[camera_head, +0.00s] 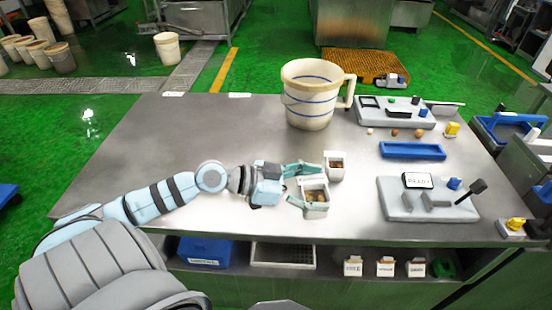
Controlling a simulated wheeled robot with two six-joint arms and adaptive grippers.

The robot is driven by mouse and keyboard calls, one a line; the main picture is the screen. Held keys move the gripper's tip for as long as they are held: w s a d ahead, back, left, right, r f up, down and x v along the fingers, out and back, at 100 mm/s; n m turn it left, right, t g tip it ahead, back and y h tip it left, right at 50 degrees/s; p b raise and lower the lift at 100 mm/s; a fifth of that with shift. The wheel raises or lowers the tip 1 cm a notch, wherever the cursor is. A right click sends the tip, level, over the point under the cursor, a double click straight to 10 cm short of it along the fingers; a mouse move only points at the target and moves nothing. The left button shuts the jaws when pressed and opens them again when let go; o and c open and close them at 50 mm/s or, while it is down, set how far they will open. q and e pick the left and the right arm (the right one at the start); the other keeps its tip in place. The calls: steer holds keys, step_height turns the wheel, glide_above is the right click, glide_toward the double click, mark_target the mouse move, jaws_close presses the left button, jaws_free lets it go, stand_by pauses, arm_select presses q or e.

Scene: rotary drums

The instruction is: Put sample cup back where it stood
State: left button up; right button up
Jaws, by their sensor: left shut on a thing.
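Two small white square cups with brown contents are near the middle of the steel table. My left gripper (309,188) reaches in from the left and is shut on the nearer sample cup (316,210), with its teal fingers around it. The cup looks upright; I cannot tell whether its base touches the table. The other cup (335,174) stands just behind and to the right, close to the upper finger. My right gripper is not in view.
A large cream jug (309,112) stands at the back. To the right are a blue tray (412,150), a grey station with a small display (400,205) and another grey station (398,117) behind. The table's left part (170,135) is clear. A lower shelf holds small labelled boxes (385,268).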

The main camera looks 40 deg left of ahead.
arm_select(q)
steer(key=w+a+r+n+t+y+b, duration=0.1)
steer(key=w+a+n+t+y+b, duration=0.1)
steer(key=w+a+n+y, duration=0.3)
steer(key=w+a+t+y, duration=0.1)
steer(key=w+a, duration=0.3)
steer(key=a, duration=0.1)
steer(key=shift+w+a+n+t, duration=0.3)
steer(key=shift+w+n+t, duration=0.05)
steer(key=shift+n+t, duration=0.05)
steer(key=w+a+r+n+y, duration=0.1)
steer(key=a+n+y, duration=0.1)
steer(key=a, duration=0.1)
steer(key=w+a+r+n+y+b, duration=0.1)
steer(key=a+r+y, duration=0.1)
steer(key=a, duration=0.1)
steer(key=w+a+r+n+y+b, duration=0.1)
steer(key=a+n+y, duration=0.1)
steer(key=a+y, duration=0.1)
steer(key=shift+w+a+r+n, duration=0.1)
steer(key=shift+w+r+n, duration=0.2)
steer(key=shift+w, duration=0.1)
steer(key=shift+y, duration=0.3)
step_height(320, 180, down, 20)
steer(key=b, duration=0.4)
steer(key=shift+a+r+b, duration=0.15)
steer(key=shift+r+b, duration=0.05)
steer(key=shift+b, duration=0.1)
steer(key=o, duration=1.4)
steer(key=shift+s+r, duration=0.1)
